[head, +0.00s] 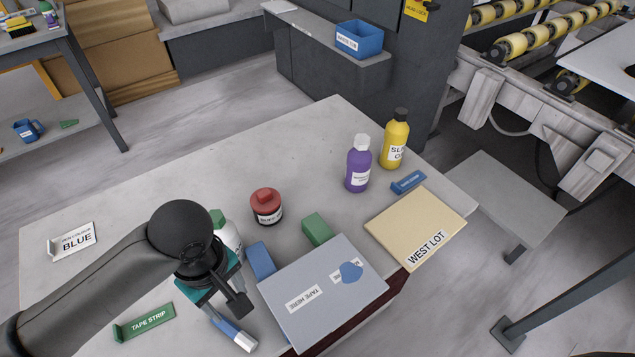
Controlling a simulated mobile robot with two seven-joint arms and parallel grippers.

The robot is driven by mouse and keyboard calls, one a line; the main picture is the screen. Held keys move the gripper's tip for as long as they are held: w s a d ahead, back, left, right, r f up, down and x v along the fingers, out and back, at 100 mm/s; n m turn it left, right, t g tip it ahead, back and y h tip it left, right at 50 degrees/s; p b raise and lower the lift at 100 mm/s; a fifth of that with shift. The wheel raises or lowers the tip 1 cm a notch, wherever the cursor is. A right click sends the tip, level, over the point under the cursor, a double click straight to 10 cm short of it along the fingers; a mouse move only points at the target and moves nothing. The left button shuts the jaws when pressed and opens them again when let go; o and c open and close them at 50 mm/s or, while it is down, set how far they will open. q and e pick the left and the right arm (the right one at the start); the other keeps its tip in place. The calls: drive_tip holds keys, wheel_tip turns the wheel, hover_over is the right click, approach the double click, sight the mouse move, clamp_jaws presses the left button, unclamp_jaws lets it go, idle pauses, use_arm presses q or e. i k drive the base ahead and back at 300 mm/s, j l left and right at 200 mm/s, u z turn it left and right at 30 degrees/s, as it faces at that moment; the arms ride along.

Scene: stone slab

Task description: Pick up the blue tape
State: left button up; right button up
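A small flat blue piece with a white label (408,181) lies on the slab at the right, just above the cream "WEST LOT" folder; its print is too small to read surely. A plain blue block (261,261) lies left of the grey "TAPE HERE" box (322,291). A blue patch (351,271) is on top of that box. My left gripper (222,305) is low at the front, left of the grey box and far from the labelled blue piece. A blue and white marker-like thing (234,334) shows just below its fingers; contact is unclear. My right gripper is out of view.
A purple bottle (359,165) and yellow bottle (395,140) stand near the labelled blue piece. A red-capped jar (266,206), green block (317,229), white bottle (229,237), "WEST LOT" folder (415,224), green "TAPE STRIP" (146,322) and "BLUE" card (73,241) share the slab. Its back left is clear.

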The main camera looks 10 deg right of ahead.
sight(399, 188)
drive_tip(key=z, duration=1.2)
